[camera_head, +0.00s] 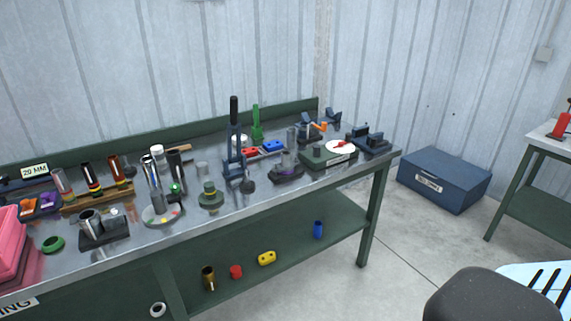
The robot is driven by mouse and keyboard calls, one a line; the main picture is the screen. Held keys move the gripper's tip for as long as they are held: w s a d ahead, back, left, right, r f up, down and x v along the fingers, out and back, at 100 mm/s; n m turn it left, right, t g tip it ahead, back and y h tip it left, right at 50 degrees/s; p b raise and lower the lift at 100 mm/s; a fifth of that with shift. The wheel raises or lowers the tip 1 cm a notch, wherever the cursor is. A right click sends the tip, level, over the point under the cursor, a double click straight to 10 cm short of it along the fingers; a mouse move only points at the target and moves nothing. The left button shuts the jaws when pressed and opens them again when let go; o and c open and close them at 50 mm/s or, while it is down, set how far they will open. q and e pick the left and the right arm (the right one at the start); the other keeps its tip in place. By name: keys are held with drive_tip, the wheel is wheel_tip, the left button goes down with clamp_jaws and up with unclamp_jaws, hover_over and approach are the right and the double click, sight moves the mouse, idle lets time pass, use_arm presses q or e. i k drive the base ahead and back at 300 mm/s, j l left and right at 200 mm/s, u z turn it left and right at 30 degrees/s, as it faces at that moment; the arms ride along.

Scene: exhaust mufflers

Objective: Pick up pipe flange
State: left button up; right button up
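No part is clearly marked as the pipe flange. Ring-like or flanged parts that could be it are a green ring (53,244) lying at the left front of the bench, a pale ring (158,310) on the lower shelf, and a stepped green part with a round base (210,196) near the bench's front middle. A round grey base (163,215) with upright metal tubes stands left of the stepped part. Neither of my grippers is in view.
The green-framed workbench (240,204) is crowded with tools and fixtures. Pink bins (10,245) stand at its left end. A blue box (444,180) sits on the floor right of it. A dark rounded seat-like object (480,296) is at bottom right. Floor between is clear.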

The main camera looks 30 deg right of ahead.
sight(287, 164)
drive_tip(key=i+l+z, duration=0.1)
drive_tip(key=l, duration=0.3)
drive_tip(key=i+l+z, duration=0.1)
drive_tip(key=l, duration=0.3)
drive_tip(key=i+l, duration=0.15)
drive_tip(key=l, duration=0.25)
drive_tip(key=i+l+z, duration=0.15)
drive_tip(key=l, duration=0.25)
drive_tip(key=i+l+z, duration=0.1)
drive_tip(key=l, duration=0.3)
drive_tip(key=i+l+z, duration=0.1)
drive_tip(key=i+l, duration=0.15)
drive_tip(key=l, duration=0.1)
